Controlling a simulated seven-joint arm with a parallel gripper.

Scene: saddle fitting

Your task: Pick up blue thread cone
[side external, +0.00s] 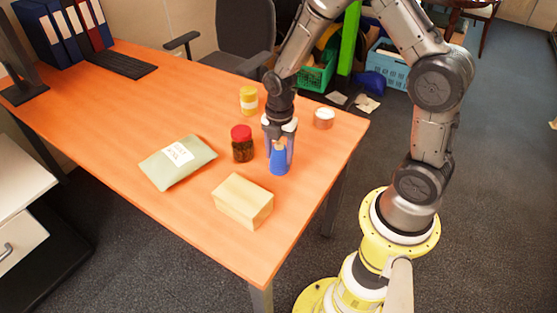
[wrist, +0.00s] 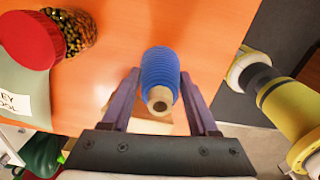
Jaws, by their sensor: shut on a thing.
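The blue thread cone (side external: 279,162) stands on the orange table, with a tan core tip at its top. In the wrist view the cone (wrist: 159,72) sits between the two fingers, its core end towards the camera. My gripper (side external: 279,150) comes down on it from above and is shut on it, one finger on each side. The fingers also show in the wrist view (wrist: 160,100). In the side view the cone's base appears at the tabletop; I cannot tell whether it touches.
A red-lidded jar (side external: 242,144) stands just left of the cone. A tan block (side external: 243,201) and a green-grey pouch (side external: 178,162) lie nearer the front. A yellow jar (side external: 249,99) and a copper-and-white round container (side external: 324,118) stand behind. The table's right edge (side external: 318,200) is close.

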